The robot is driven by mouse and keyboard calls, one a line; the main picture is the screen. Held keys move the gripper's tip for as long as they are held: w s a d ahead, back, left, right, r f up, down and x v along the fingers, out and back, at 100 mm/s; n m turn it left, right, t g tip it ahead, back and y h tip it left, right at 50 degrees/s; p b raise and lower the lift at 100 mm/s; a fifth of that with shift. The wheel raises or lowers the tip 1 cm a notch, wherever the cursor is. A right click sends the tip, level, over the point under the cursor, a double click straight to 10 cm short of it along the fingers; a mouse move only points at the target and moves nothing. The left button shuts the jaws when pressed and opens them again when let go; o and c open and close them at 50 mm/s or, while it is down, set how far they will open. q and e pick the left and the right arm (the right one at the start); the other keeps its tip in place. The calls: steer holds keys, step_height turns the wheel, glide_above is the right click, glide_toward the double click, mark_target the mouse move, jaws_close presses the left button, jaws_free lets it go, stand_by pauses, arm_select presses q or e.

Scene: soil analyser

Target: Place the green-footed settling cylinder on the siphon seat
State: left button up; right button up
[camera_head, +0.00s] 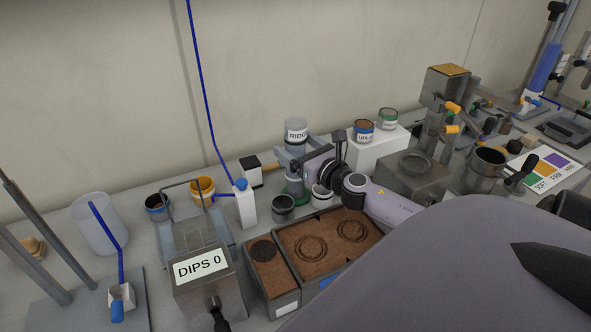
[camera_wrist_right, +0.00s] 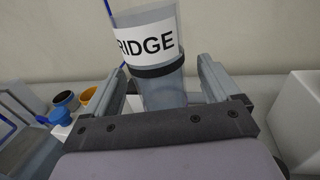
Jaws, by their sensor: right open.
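The settling cylinder (camera_head: 296,130) is a clear tube with a white "RIDGE" label, a dark band and a green foot (camera_head: 296,191). It stands upright on the bench behind the brown tray. In the right wrist view the cylinder (camera_wrist_right: 158,90) rises between the two fingers. My right gripper (camera_head: 293,163) is open, one finger on each side of the tube below the label; it also shows in the wrist view (camera_wrist_right: 165,85). I cannot tell which fixture is the siphon seat; a white block (camera_head: 245,207) with a blue tube stands left of the cylinder. My left gripper is not in view.
Small pots crowd the cylinder, including a dark one (camera_head: 284,207) and a white-rimmed one (camera_head: 322,195). The brown tray (camera_head: 325,278) lies in front. A "DIPS 0" box (camera_head: 208,280) stands left. A white block (camera_head: 375,153) with cans is to the right.

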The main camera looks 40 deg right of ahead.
steer(key=shift+w, duration=0.45)
steer(key=shift+c, duration=0.4)
steer(key=c, duration=1)
steer(key=shift+r, duration=0.15)
steer(key=c, duration=0.3)
steer(key=shift+d, duration=0.1)
